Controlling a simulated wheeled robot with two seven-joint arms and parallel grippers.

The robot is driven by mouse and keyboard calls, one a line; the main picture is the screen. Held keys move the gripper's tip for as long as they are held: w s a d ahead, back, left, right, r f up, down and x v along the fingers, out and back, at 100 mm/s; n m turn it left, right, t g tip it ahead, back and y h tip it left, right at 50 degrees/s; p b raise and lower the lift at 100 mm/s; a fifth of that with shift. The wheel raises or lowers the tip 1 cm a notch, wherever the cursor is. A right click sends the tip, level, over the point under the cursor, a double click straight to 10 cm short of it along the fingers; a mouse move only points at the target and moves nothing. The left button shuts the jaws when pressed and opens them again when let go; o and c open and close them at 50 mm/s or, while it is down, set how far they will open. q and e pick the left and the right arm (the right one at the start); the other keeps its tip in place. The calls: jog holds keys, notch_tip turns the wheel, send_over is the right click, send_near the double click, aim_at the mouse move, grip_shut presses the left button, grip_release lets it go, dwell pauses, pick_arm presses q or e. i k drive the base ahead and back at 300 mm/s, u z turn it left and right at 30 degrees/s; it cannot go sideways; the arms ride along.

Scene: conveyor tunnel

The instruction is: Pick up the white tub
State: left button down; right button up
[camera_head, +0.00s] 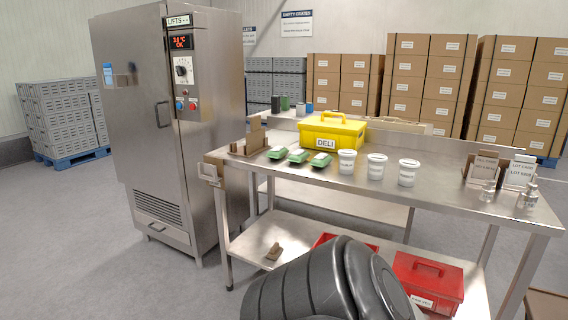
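Three white tubs stand upright in a row on the steel table (455,197). They are a left tub (347,162), a middle tub (376,167) and a right tub (408,173). They look alike, with small labels too small to read. They stand apart from one another, in front of and to the right of the yellow DELI box (345,127). Neither of my grippers is in view, and nothing touches the tubs.
Green-lidded packs (298,156) lie left of the tubs. Card holders (519,172) and small glass jars (528,196) stand at the right. A steel cabinet (140,120) is at the left. A dark ribbed shape partly hides red boxes (428,280) below. Table between tubs and jars is clear.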

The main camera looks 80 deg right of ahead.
aim_at(408, 168)
jog(key=z, duration=3.4)
